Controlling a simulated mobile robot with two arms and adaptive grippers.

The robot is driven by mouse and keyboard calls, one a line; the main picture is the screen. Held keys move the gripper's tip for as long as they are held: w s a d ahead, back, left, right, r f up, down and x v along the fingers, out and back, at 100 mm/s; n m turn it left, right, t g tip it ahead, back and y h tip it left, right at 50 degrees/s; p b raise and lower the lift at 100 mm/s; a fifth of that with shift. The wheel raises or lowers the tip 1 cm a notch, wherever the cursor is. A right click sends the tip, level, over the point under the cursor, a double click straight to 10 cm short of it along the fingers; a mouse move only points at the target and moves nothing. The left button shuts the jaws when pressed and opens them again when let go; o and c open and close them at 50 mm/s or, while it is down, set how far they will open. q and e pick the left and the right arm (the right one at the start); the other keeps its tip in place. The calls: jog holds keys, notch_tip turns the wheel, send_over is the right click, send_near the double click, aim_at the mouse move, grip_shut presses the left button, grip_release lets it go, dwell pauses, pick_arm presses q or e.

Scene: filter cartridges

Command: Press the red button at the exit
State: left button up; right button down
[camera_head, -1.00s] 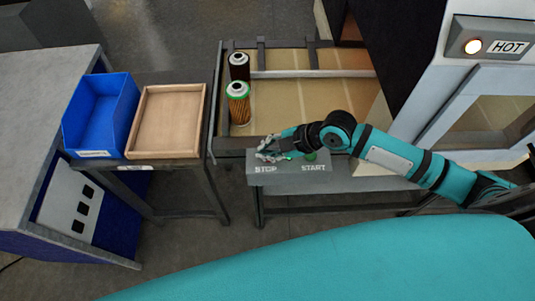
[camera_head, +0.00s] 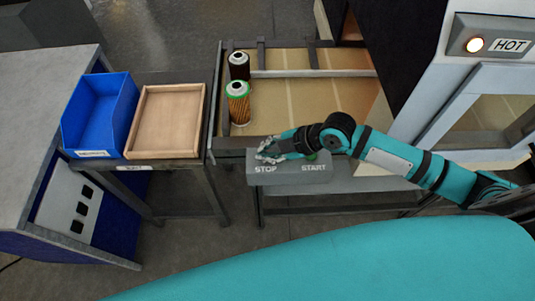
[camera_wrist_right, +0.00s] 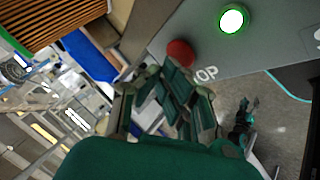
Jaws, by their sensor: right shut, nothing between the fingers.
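The red button (camera_wrist_right: 180,53) sits on a grey control box (camera_head: 290,177) by the STOP label, at the end of the conveyor. In the head view my right gripper (camera_head: 267,153) is over the STOP end and hides the button. In the right wrist view the right gripper (camera_wrist_right: 172,82) is shut and empty, its fingertips right at the near edge of the button. I cannot tell whether they touch it.
A lit green START button (camera_wrist_right: 232,19) is beside the red one. Two filter cartridges, one dark (camera_head: 239,65) and one orange with a green rim (camera_head: 238,102), stand on the conveyor (camera_head: 300,95). A blue bin (camera_head: 126,112) and a wooden tray (camera_head: 140,152) are at left.

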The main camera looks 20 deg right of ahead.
jog(key=shift+f+b, duration=0.3)
jog(key=shift+f, duration=0.15)
dwell(0.3)
jog(key=shift+r, duration=0.15)
jog(key=shift+r+p, duration=0.75)
notch_tip(320, 180, up, 5)
jog(key=p, duration=0.4)
dwell(0.5)
dwell(0.4)
